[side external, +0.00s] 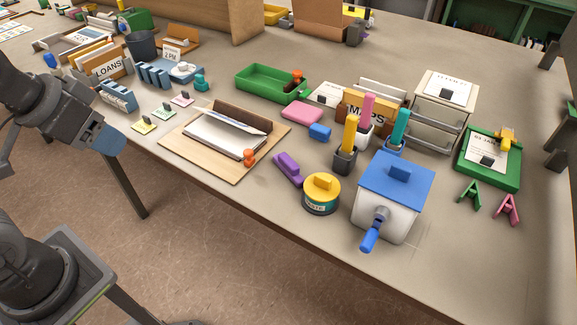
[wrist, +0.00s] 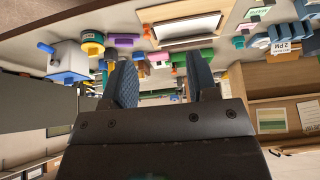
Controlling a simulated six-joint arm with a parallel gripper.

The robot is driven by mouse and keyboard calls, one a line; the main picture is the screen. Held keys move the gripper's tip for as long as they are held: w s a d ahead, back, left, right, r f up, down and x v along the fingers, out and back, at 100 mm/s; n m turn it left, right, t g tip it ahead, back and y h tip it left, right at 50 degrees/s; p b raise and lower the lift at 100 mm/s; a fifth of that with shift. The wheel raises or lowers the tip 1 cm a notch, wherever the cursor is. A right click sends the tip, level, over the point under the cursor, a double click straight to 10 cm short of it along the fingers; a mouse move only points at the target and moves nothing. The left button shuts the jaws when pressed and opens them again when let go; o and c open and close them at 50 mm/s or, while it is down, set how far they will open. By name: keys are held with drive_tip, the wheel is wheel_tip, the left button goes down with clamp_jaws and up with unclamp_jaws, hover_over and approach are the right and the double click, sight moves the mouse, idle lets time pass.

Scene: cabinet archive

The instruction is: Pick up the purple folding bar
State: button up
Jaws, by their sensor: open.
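The purple folding bar (side external: 288,168) lies on the table near its front edge, between the wooden board and the yellow-lidded round tin. It also shows as a small purple strip in the wrist view (wrist: 127,41), at the upper left. My gripper (side external: 108,145) is at the far left in the side view, off the table's front edge and well apart from the bar. In the wrist view its two blue fingers (wrist: 162,75) stand apart with nothing between them.
The wooden board (side external: 178,150) with papers lies left of the bar, with an orange piece (side external: 249,157) near its corner. The yellow-lidded tin (side external: 321,193) and blue-lidded box (side external: 390,200) stand to its right. A pink block (side external: 302,113) and blue block (side external: 320,132) lie behind it.

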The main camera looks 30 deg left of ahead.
drive_tip(key=w+d+r+m+g, duration=0.2)
drive_tip(key=w+d+r+m, duration=0.1)
drive_tip(key=w+m, duration=0.4)
drive_tip(key=m+g+y, duration=0.1)
drive_tip(key=m+g, duration=0.2)
drive_tip(key=m, duration=1.2)
hover_over(289, 160)
drive_tip(key=d, duration=0.2)
wheel_tip(289, 160, down, 11)
drive_tip(key=f, duration=0.4)
drive_tip(key=a+f, duration=0.1)
drive_tip(key=f, duration=0.3)
drive_tip(key=a+f, duration=0.1)
drive_tip(key=f, duration=0.4)
drive_tip(key=shift+f, duration=0.1)
clamp_jaws()
